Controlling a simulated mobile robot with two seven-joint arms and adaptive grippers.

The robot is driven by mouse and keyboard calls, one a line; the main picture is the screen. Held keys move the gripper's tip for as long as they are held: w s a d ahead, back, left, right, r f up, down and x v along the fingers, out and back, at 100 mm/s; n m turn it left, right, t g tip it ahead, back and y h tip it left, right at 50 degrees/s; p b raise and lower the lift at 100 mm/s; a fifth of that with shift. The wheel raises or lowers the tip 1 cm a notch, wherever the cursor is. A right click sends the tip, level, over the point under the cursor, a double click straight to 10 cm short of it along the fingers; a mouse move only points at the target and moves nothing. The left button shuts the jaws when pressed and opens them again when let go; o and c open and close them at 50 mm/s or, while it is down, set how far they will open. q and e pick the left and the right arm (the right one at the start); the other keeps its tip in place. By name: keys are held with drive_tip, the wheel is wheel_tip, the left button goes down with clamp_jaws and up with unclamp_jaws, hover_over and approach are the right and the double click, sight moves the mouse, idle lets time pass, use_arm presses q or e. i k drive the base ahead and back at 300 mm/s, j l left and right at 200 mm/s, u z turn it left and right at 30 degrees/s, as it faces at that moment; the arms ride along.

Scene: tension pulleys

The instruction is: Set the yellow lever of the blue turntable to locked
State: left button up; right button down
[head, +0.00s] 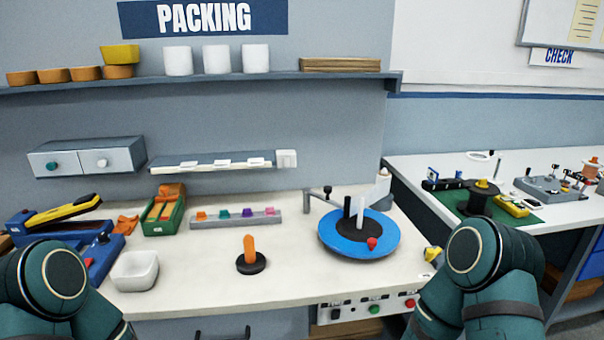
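The blue turntable (335,243) lies on the right part of the white packing bench in the head view. Its black centre (352,231) carries a white post and a dark post. A red knob (372,243) sits near its front right. A small yellow piece (432,254) is at the bench edge right of the disc, partly hidden by my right arm. I cannot tell whether it is the lever, or its setting. My arms enter at the lower left and lower right; neither gripper can be made out.
A metal bracket arm (322,199) stands behind the disc. An orange-handled black base (251,260) and a white bowl (135,270) stand to the left. A panel with coloured buttons (374,309) is below the bench's front edge. Bench space before the disc is clear.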

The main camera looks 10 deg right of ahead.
sight(430, 253)
drive_tip(key=z, duration=1.1)
